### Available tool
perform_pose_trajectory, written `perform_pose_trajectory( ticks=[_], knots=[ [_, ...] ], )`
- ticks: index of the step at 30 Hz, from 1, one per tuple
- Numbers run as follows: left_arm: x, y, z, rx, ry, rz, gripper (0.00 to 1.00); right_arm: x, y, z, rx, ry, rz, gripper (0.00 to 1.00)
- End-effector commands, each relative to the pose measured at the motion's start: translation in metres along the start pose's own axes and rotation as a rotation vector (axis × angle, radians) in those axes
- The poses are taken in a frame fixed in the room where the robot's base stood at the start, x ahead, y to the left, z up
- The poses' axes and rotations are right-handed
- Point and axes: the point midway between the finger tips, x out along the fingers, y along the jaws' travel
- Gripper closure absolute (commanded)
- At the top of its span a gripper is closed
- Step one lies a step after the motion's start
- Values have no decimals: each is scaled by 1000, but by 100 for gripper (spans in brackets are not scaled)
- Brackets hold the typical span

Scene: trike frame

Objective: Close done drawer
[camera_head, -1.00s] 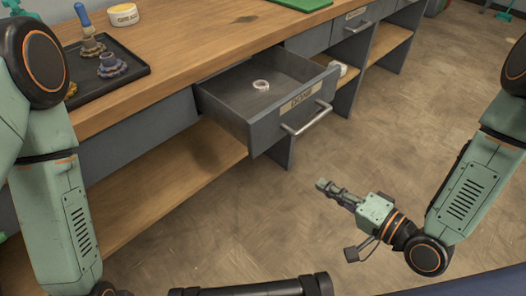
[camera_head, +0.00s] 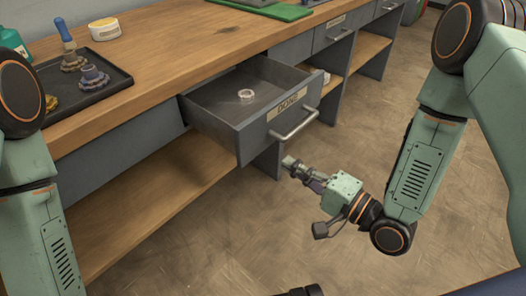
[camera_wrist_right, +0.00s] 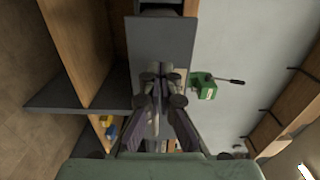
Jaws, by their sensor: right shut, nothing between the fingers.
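The drawer labelled DONE (camera_head: 254,142) is pulled out of the workbench in the head view, with a bar handle (camera_head: 294,127) on its grey front. A small pale ring (camera_head: 246,96) lies inside it. My right gripper (camera_head: 291,163) is shut and empty. In the head view it appears just below the handle, with a gap between them. The right wrist view shows the fingers (camera_wrist_right: 160,76) together in front of a grey panel (camera_wrist_right: 160,38); I cannot tell for certain whether it is the drawer front. My left arm shows at the left edge, but its gripper is out of view.
The wooden benchtop (camera_head: 190,65) carries a black tray (camera_head: 100,85) with gear-like parts, a round container (camera_head: 104,30) and a green mat (camera_head: 290,12). Another drawer (camera_head: 333,32) further along is shut. An open lower shelf (camera_head: 150,190) runs beneath. The floor to the right is clear.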

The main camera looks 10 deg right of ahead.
Motion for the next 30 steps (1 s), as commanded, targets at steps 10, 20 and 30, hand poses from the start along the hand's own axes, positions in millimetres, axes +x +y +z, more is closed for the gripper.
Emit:
perform_pose_trajectory(
  ticks=[10,20,30],
  knots=[
    [15,0,0,0,0,0,37,46,1,3,-5,-6,-1,100],
    [26,0,0,0,0,0,37,80,1,2,-3,-3,0,100],
    [27,0,0,0,0,0,37,85,0,2,0,1,0,100]
  ],
)
